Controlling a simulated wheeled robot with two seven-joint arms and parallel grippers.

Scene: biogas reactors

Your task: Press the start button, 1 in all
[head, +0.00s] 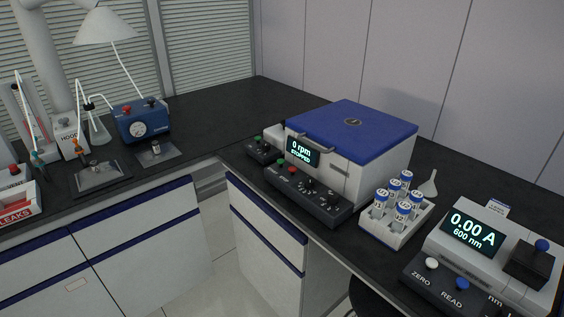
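A white centrifuge with a shut blue lid (352,128) stands on the right-hand bench. Its display (303,150) reads "0 rpm STOPPED". A black control panel (307,197) juts out at its front, with a green button (282,162), a red button (292,169) and several dark knobs. The button labels are too small to read, so which one is the start button cannot be told for sure. A smaller black box to its left carries another green button (257,138). Neither of my grippers is in view.
A rack of capped tubes (395,229) and a photometer (477,241) reading "0.00 A, 600 nm" stand right of the centrifuge. A blue gauge box (141,122) is on the left bench. Open floor (232,268) lies between the cabinets. A dark stool edge shows under the bench.

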